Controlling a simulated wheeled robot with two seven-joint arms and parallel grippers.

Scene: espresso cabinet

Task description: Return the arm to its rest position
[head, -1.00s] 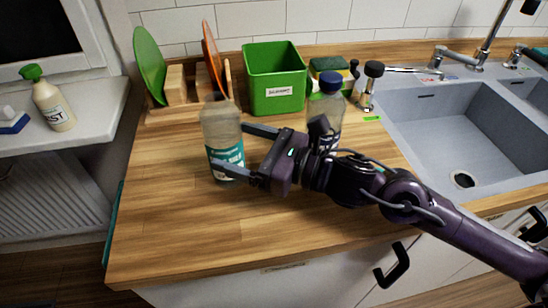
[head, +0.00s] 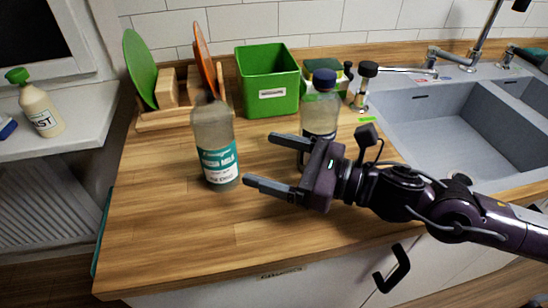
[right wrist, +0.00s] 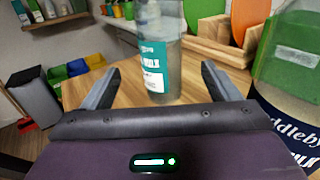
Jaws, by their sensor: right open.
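My right gripper (head: 262,160) is open and empty above the wooden counter, with its fingers pointing left. Its arm comes in from the right, over the counter's front edge and cabinet front. A clear bottle with a teal and white label (head: 217,150) stands upright on the counter, just left of the fingertips and apart from them. In the right wrist view this bottle (right wrist: 157,55) stands ahead, beyond the two open fingers (right wrist: 160,85). A second bottle with a dark blue cap (head: 322,103) stands behind the gripper, its lower part partly hidden. My left gripper is not in view.
A green bin (head: 268,85) and a wooden rack (head: 160,118) with green and orange boards stand at the back. A steel tamper-like object (head: 364,88) stands near the sink (head: 440,125). The counter's front left is clear.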

